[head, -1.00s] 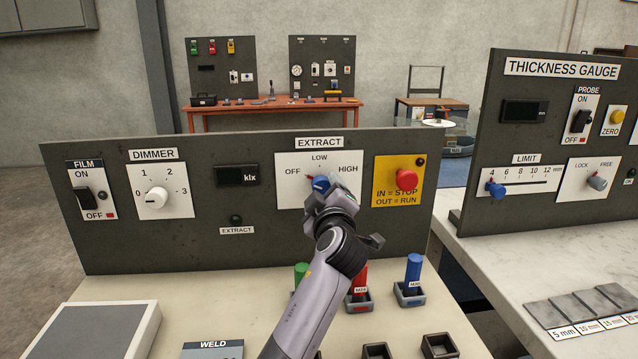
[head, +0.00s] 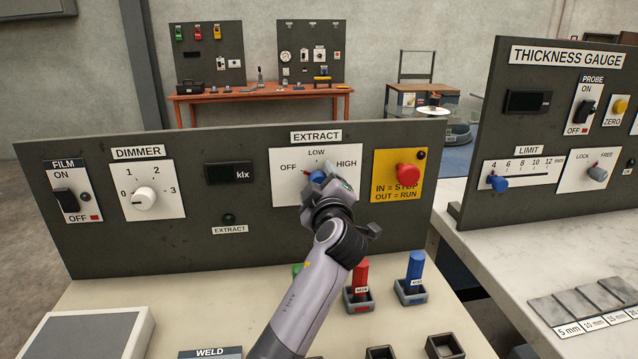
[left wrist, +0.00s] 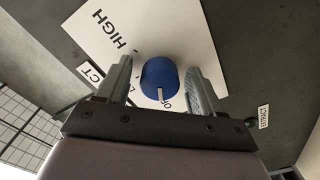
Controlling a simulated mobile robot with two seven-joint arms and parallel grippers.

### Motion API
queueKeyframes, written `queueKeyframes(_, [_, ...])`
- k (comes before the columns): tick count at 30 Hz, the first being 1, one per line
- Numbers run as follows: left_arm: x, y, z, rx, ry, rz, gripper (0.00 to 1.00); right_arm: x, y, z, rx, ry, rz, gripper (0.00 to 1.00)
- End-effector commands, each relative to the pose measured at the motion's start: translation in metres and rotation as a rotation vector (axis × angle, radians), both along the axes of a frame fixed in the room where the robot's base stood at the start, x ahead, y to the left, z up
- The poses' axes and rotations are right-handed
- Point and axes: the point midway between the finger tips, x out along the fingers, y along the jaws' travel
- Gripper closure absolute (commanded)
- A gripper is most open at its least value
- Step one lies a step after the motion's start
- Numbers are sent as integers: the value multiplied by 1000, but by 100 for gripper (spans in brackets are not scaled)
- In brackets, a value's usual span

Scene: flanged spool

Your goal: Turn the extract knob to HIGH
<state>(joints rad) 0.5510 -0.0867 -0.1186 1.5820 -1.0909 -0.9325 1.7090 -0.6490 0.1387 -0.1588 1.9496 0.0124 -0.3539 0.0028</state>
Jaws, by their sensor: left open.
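The blue extract knob (head: 317,176) sits on a white plate (head: 285,186) marked OFF, LOW and HIGH, under the EXTRACT label. My left gripper (head: 328,187) is in front of it and hides much of the knob and the plate's lower right. In the left wrist view the knob (left wrist: 159,77) lies between the two open fingers of the left gripper (left wrist: 160,85), with a visible gap on each side. Its white pointer line points toward the O of the partly hidden OFF mark. HIGH is at upper left there. My right gripper is not in view.
A red stop button (head: 407,175) on a yellow plate is close to the right of the knob. The dimmer knob (head: 144,198) and film switch (head: 65,200) are to the left. Red (head: 360,280) and blue (head: 414,273) posts stand in holders below, near my arm.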

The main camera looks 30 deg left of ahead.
Motion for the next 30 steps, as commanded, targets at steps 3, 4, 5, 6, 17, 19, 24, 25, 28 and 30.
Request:
queueKeyframes(3, [0, 0, 0, 0, 0, 0, 37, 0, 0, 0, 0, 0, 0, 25])
queueKeyframes(4, [0, 0, 0, 0, 1, -1, 46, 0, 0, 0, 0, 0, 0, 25])
queueKeyframes(5, [0, 0, 0, 0, 1, -1, 56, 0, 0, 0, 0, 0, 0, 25])
queueKeyframes(6, [0, 0, 0, 0, 1, -1, 69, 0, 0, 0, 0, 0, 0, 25])
queueKeyframes(17, [0, 0, 0, 17, 13, 0, 89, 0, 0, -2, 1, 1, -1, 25])
queueKeyframes(19, [0, 0, -1, 34, 25, 0, 89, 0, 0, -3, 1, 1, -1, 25])
queueKeyframes(24, [0, 0, -1, 103, 79, -1, 89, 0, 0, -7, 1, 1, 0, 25])
queueKeyframes(25, [0, 0, -1, 120, 91, -1, 89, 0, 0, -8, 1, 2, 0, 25])
queueKeyframes(28, [0, 0, -1, 185, 140, -1, 89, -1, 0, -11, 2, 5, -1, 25])
queueKeyframes(30, [0, 0, -1, 236, 178, 0, 89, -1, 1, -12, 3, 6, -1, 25])
